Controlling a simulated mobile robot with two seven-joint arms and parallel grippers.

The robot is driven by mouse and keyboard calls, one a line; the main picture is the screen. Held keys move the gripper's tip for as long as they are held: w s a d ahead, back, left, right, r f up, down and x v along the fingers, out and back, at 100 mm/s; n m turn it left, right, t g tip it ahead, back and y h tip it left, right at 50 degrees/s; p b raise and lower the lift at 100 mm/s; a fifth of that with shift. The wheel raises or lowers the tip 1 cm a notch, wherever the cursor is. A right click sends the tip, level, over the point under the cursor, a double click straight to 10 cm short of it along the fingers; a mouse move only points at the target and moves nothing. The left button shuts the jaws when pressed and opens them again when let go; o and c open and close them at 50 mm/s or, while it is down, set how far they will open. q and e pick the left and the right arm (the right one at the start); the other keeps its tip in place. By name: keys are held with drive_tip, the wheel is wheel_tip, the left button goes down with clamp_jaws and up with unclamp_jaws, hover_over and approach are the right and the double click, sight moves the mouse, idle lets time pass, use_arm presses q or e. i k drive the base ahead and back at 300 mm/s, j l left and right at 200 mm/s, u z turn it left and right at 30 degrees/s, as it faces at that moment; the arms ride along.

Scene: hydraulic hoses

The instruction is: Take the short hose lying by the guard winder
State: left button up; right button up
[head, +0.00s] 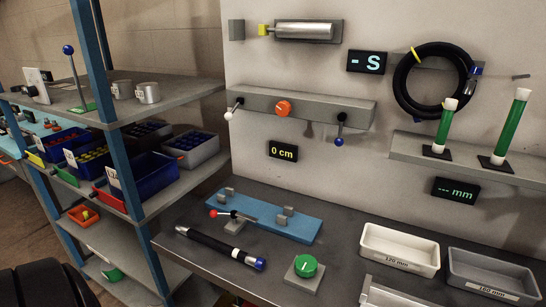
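A short black hose (212,244) lies on the grey workbench, with a dark blue fitting (260,264) at its right end. It slants from upper left to lower right. Just behind it stands a blue base plate (290,226) with grey brackets and a red-knobbed lever (213,213); this may be the guard winder, but no label shows. Neither of my grippers is in view.
A grey box with a green knob (305,266) stands right of the hose. White (399,251) and grey (492,275) trays stand further right. A coiled hose (405,96) hangs on the wall. Shelves with blue bins (148,180) stand left, with a blue post (122,165).

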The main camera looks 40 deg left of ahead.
sight(258, 264)
drive_tip(key=u, duration=1.75)
